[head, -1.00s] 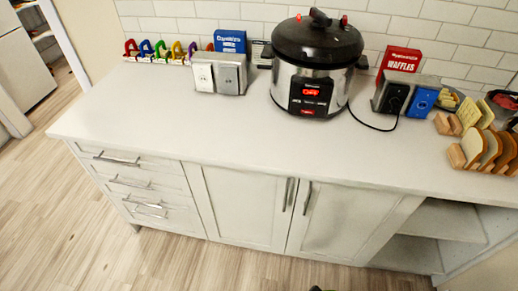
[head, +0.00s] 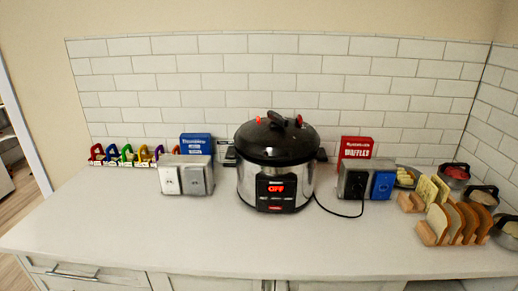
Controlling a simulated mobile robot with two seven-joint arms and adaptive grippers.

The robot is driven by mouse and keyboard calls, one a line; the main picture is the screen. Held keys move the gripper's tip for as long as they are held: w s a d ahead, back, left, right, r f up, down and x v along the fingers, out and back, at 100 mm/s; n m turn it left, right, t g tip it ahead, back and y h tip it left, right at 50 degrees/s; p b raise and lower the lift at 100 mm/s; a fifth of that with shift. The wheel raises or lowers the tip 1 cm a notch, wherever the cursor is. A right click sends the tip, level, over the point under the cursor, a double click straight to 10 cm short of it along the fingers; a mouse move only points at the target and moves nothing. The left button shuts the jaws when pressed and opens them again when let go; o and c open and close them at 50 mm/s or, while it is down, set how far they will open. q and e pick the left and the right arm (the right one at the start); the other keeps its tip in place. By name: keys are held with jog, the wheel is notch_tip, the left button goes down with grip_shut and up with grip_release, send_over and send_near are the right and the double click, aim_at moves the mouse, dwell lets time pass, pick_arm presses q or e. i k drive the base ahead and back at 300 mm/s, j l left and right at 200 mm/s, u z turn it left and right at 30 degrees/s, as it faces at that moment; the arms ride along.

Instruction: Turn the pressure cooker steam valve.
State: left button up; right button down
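The pressure cooker (head: 275,165) stands upright on the white counter against the tiled wall. It has a black lid, a steel body and a front panel whose red display (head: 276,189) reads OFF. On top of the lid is a black handle (head: 277,118) with small red parts on each side, one at the left (head: 258,120) and one at the right (head: 298,120). Which of these is the steam valve is too small to tell. Neither of my grippers is in view.
Left of the cooker stand a grey outlet box (head: 197,180), a blue box (head: 196,144) and a row of coloured items (head: 128,154). At the right are an outlet box (head: 354,184), a red waffles box (head: 356,148) and bread slices in a rack (head: 455,222). The front counter (head: 225,235) is clear.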

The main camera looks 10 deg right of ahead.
aim_at(299, 120)
jog(key=i+l+z, duration=0.1)
jog(key=z, duration=0.35)
jog(key=i+z, duration=0.3)
jog(key=z, duration=0.15)
jog(key=i+z, duration=0.2)
jog(key=z, duration=0.3)
